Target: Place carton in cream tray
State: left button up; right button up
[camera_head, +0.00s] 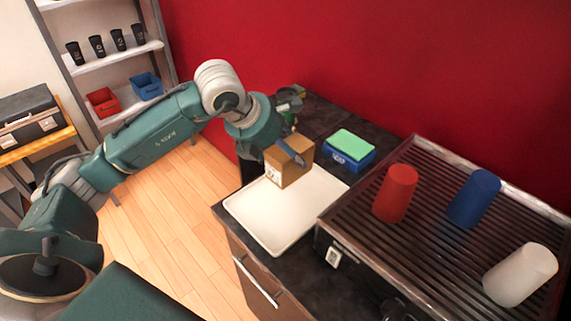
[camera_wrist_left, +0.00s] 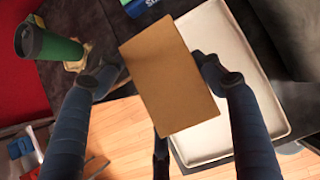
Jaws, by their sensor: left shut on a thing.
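The brown carton (camera_head: 291,163) is over the far part of the cream tray (camera_head: 270,219) in the head view. My left gripper (camera_head: 287,151) is shut on the carton. In the left wrist view the carton (camera_wrist_left: 168,75) sits between the two fingers of the left gripper (camera_wrist_left: 155,72) and covers part of the tray (camera_wrist_left: 238,75). Whether the carton's underside touches the tray, I cannot tell. The tray's near half is bare. My right gripper is not in view.
A blue box with a green top (camera_head: 349,149) stands right behind the tray. The slatted machine bed (camera_head: 430,235) lies to the right, bearing a red cup (camera_head: 395,194), a blue cup (camera_head: 474,199) and a white cup (camera_head: 520,275). A green cup (camera_wrist_left: 48,44) shows in the wrist view.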

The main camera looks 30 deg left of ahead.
aim_at(271, 154)
pick_arm(q)
notch_tip(271, 154, down, 5)
jog(key=shift+r+p, duration=0.15)
jog(key=shift+p, duration=0.15)
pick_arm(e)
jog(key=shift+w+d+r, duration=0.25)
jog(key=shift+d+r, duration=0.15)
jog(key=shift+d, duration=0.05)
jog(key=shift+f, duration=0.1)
pick_arm(q)
jog(key=o, duration=1.3)
jog(key=shift+s+a+r, duration=0.1)
jog(key=shift+s+r, duration=0.1)
jog(key=shift+r, duration=0.05)
jog(key=b+v, duration=0.2)
jog(key=v, duration=0.9)
jog(key=shift+s+r, duration=0.15)
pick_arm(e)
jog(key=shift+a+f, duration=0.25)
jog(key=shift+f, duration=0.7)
